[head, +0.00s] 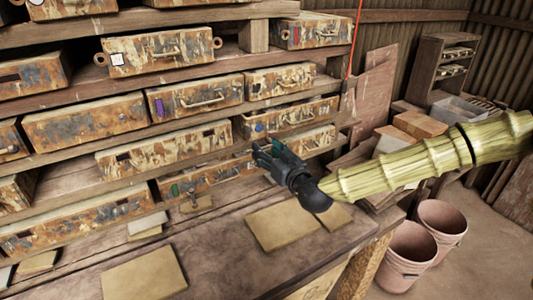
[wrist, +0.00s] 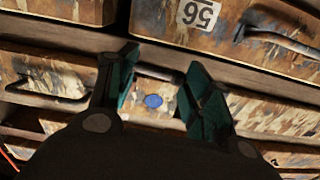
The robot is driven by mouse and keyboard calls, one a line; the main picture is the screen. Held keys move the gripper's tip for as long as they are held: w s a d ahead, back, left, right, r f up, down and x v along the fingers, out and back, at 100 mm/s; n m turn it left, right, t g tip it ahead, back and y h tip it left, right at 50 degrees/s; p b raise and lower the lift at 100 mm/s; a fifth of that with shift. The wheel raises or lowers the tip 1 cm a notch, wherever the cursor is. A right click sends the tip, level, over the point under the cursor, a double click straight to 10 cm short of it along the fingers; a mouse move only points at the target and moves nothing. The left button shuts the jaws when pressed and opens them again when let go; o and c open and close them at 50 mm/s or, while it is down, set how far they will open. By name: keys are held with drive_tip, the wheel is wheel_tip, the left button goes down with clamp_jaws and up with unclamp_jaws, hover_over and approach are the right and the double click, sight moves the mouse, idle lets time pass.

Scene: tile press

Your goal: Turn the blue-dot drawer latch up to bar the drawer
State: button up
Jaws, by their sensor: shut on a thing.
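The blue dot (head: 259,127) is on the front of a worn, rust-stained drawer (head: 300,113) in the rack. My gripper (head: 266,152) is at the drawer fronts, just below the dot in the head view. The exact contact and the latch's tilt are hidden or too small to tell.
Other worn drawers with handles, such as one with a purple mark (head: 158,107), fill the rack. Flat tiles (head: 283,226) lie on the bench (head: 215,240) below. Two pink buckets (head: 408,255) stand on the floor at right. A red cord (head: 353,50) hangs by the rack's right end.

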sight(274, 136)
drive_tip(key=shift+w+d+r+m+b, duration=0.3)
drive_tip(key=shift+d+m+b, duration=0.25)
drive_tip(key=shift+m+b, duration=2.1)
drive_tip(key=shift+w+d+r+m+b, duration=0.35)
drive_tip(key=shift+d+m+b, duration=0.25)
drive_tip(key=shift+m+b, duration=2.05)
drive_tip(key=shift+w+d+r+m+b, duration=0.45)
drive_tip(key=shift+m+b, duration=1.4)
drive_tip(key=shift+m, duration=1.55)
drive_tip(key=shift+s+d+f, duration=0.1)
drive_tip(key=shift+s+f, duration=0.05)
drive_tip(key=shift+f, duration=0.05)
drive_tip(key=shift+s, duration=0.1)
drive_tip(key=o, duration=1.3)
drive_tip(key=shift+f, duration=0.15)
drive_tip(key=shift+c, duration=0.2)
drive_tip(key=shift+r, duration=0.4)
